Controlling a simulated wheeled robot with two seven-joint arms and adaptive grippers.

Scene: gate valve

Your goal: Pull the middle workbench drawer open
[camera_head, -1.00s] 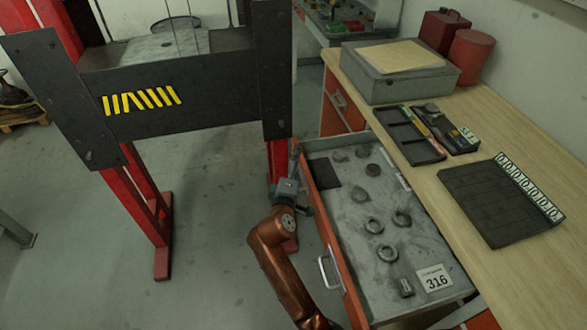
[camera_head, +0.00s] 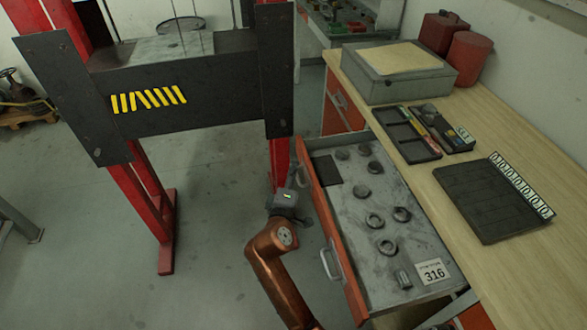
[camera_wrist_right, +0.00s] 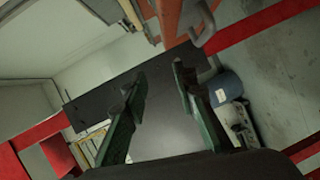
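A workbench drawer with an orange front (camera_head: 335,240) stands pulled well out from the wooden bench (camera_head: 500,140). Its grey tray (camera_head: 345,215) shows, with several rings and round parts and a "316" card. A metal handle (camera_head: 329,265) is on the near part of its front. My right gripper (camera_head: 300,176) is beside the far part of the front, on its outer side. In the right wrist view the gripper (camera_wrist_right: 158,88) has its two green fingers spread, with nothing between them. A grey handle (camera_wrist_right: 204,24) shows above the fingertips, apart from them. My left gripper is out of view.
A black and red press frame (camera_head: 150,105) stands left of the drawer, close to my right gripper. Another orange drawer front (camera_head: 343,105) is shut farther back. The bench top holds a grey box (camera_head: 400,75), trays and a black block (camera_head: 490,205). Floor at left is open.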

